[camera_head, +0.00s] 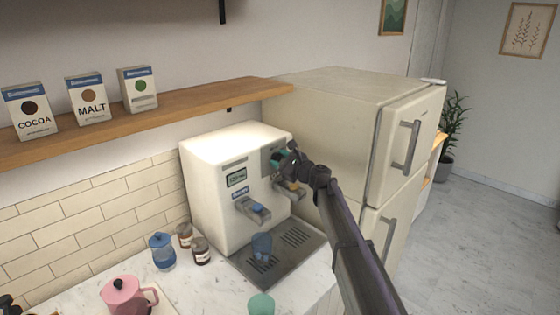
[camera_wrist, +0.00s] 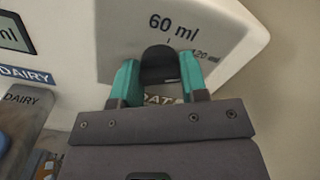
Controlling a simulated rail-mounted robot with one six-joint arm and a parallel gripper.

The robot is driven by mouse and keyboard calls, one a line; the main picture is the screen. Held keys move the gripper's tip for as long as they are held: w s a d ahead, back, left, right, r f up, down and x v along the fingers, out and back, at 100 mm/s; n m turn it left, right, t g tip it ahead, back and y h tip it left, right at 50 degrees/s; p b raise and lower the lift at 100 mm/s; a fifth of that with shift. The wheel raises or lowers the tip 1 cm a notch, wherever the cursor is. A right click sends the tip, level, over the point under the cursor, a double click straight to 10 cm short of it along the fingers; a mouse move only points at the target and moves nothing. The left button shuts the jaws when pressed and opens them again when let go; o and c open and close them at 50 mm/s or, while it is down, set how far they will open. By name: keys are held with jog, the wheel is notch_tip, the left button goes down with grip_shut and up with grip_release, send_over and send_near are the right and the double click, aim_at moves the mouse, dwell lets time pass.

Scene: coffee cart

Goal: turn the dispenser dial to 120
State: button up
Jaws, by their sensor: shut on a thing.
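The white dispenser (camera_head: 213,190) stands on the counter against the tiled wall. In the wrist view its dark dial knob (camera_wrist: 158,58) sits on a grey plate (camera_wrist: 115,35) marked "60 ml" above and "120 ml" to the right. My gripper (camera_wrist: 160,82) has its teal fingertips on both sides of the knob, shut on it. No pointer mark on the knob is clear. In the head view my gripper (camera_head: 284,158) is at the dispenser's upper right front and hides most of the dial. The display (camera_head: 236,178) is too small to read surely.
A blue cup (camera_head: 261,246) stands on the drip tray (camera_head: 262,275) below the spouts. The fridge (camera_head: 345,130) is close on the right and a wooden shelf (camera_head: 200,99) runs above. Jars and a pink pot (camera_head: 125,295) stand at the left.

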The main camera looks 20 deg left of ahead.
jog(key=o, duration=0.9)
jog(key=shift+s+d, duration=0.1)
jog(key=v, duration=1)
jog(key=shift+d, duration=0.3)
